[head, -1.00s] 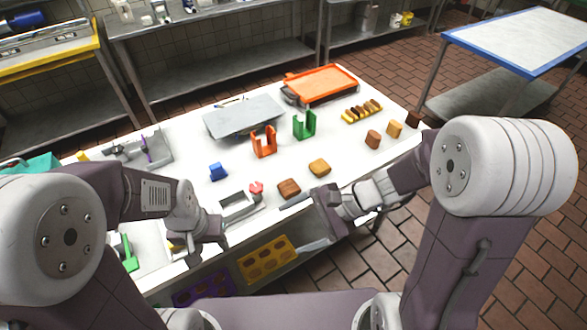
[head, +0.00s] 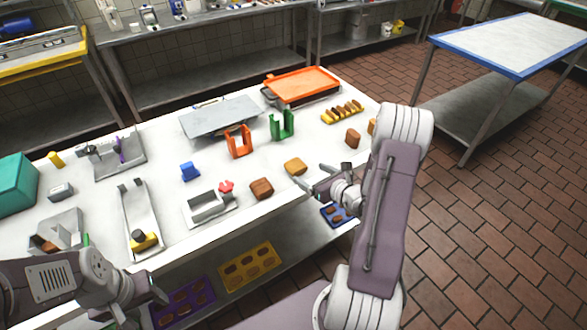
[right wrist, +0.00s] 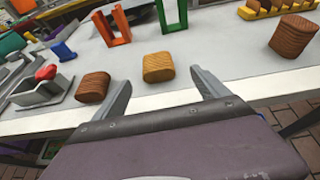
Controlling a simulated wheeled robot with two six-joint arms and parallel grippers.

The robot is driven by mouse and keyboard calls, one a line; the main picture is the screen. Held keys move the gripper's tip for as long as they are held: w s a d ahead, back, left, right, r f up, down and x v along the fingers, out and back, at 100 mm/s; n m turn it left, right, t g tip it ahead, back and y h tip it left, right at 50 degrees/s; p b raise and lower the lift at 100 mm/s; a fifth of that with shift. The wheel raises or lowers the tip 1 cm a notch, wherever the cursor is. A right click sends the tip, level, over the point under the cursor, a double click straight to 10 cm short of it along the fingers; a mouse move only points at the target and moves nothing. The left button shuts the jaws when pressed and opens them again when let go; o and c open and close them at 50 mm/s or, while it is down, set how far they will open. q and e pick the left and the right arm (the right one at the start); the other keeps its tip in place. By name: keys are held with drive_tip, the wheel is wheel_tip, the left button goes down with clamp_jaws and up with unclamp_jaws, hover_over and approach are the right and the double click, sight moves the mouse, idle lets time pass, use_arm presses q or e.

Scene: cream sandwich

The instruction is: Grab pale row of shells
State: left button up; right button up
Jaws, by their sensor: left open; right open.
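A row of small pale and brown shell-like pieces stands in a yellow holder (head: 342,112) at the table's far right; part of the holder (right wrist: 262,13) shows at the top of the right wrist view. A pale tan ridged block (head: 295,166) stands near the front edge; in the right wrist view the tan block (right wrist: 158,67) appears between and beyond the fingertips. My right gripper (head: 318,180) is open and empty, just right of that block, apart from it. My left gripper (head: 146,302) is open at the lower left, in front of the table.
Brown blocks (head: 262,188) (head: 352,138) stand on either side. Orange (head: 239,143) and green (head: 282,125) holders stand behind. A yellow tray (head: 248,266), purple tray (head: 184,303) and blue tray (head: 335,215) with brown pieces lie on the lower shelf.

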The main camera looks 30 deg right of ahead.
sight(301, 170)
drive_tip(key=x, duration=0.3)
drive_tip(key=shift+w, duration=0.1)
drive_tip(key=x, duration=0.3)
drive_tip(key=p+x, duration=0.1)
drive_tip(key=shift+w+a, duration=0.15)
drive_tip(key=shift+a, duration=0.15)
drive_tip(key=shift+w+f, duration=0.25)
drive_tip(key=shift+w, duration=0.2)
drive_tip(key=shift+s, duration=0.1)
drive_tip(key=c, duration=1.5)
drive_tip(key=shift+o, duration=0.2)
wheel_tip(301, 170, up, 4)
drive_tip(key=shift+r, duration=0.15)
drive_tip(key=w+d+r+v, duration=0.1)
drive_tip(key=d+v, duration=0.1)
drive_tip(key=v, duration=1.1)
drive_tip(key=shift+d+r, duration=0.15)
drive_tip(key=shift+r, duration=0.25)
